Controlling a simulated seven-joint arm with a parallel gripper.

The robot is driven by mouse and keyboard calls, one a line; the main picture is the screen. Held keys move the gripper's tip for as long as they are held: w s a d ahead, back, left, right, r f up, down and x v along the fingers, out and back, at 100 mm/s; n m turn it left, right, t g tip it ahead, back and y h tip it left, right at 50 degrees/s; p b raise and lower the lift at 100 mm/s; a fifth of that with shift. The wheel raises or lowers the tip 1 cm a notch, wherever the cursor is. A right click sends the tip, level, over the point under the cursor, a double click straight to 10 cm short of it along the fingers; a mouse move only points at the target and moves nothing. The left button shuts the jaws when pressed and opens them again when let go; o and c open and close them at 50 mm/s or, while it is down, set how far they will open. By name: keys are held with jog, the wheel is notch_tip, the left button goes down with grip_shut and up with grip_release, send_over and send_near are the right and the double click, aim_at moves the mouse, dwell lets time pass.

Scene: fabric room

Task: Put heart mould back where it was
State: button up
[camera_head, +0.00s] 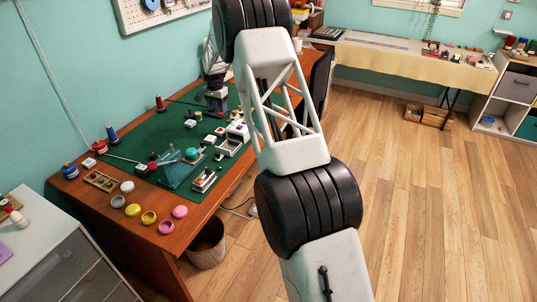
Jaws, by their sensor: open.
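I cannot make out a heart mould for certain. My gripper (217,104) appears low over the far part of the green mat (178,124), partly behind my arm. Its fingers are too small to see clearly, and I see nothing held in it.
A teal device (182,171), a small wooden tray (100,180), thread spools (112,133) and several small blocks crowd the mat and table edge. A bin (206,245) stands below the table. Open wooden floor (430,200) lies to the right.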

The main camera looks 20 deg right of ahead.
jog(key=s+d+r+n, duration=0.1)
jog(key=s+r, duration=0.8)
jog(key=s, duration=0.3)
jog(key=s+r+n+t, duration=0.1)
jog(key=s+r+n, duration=0.1)
jog(key=s+r, duration=0.85)
jog(key=s+d+r+n, duration=0.1)
jog(key=s+r, duration=0.6)
jog(key=s, duration=0.6)
jog(key=s+f+n+t, duration=0.1)
jog(key=s+f+n, duration=0.2)
jog(key=s, duration=3.8)
jog(key=shift+d+f+n+t, duration=0.15)
jog(key=shift+n+t, duration=0.15)
jog(key=shift+n, duration=0.6)
jog(key=shift+w, duration=0.1)
